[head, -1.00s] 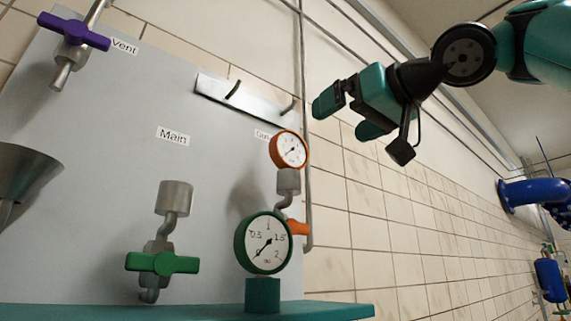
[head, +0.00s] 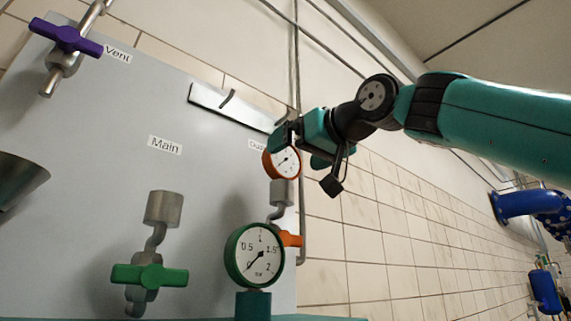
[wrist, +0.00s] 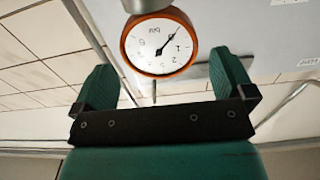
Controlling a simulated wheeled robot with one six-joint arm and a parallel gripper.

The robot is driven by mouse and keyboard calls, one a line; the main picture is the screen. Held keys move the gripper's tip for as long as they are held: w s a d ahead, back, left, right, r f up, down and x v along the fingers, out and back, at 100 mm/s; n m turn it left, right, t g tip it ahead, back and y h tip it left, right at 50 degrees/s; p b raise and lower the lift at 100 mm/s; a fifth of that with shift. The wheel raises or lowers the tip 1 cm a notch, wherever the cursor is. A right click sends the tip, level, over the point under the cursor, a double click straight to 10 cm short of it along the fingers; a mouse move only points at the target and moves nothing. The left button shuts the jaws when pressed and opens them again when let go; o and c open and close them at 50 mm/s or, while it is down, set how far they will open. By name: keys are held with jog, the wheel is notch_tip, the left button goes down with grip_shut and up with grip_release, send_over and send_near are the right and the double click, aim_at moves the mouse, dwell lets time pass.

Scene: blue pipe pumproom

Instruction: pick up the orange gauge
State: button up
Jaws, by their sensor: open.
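The orange gauge (head: 282,160) has a round white dial in an orange rim. It sits on top of a grey pipe fitting (head: 281,192) on the panel's right side. My gripper (head: 302,146) is open at the gauge's upper right and covers part of its top edge in the head view. In the wrist view the gauge (wrist: 160,45) appears upside down, ahead of and between the two open teal fingers (wrist: 165,88). Clear space shows between the gauge and both fingers, and nothing is held.
A green gauge (head: 254,254) stands in front, below the orange one. An orange valve handle (head: 290,239) is just under the fitting. A metal hook rail (head: 232,107) is on the panel (head: 110,150) at upper left. Open room lies to the right, before the tiled wall (head: 390,220).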

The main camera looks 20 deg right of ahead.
aim_at(274, 164)
jog(key=x, duration=0.2)
jog(key=shift+w+a+r+p, duration=0.1)
jog(key=shift+w+p, duration=0.25)
jog(key=p+x, duration=0.3)
jog(key=x, duration=0.2)
jog(key=shift+w+r, duration=0.1)
jog(key=shift+r, duration=0.05)
jog(key=c, duration=0.8)
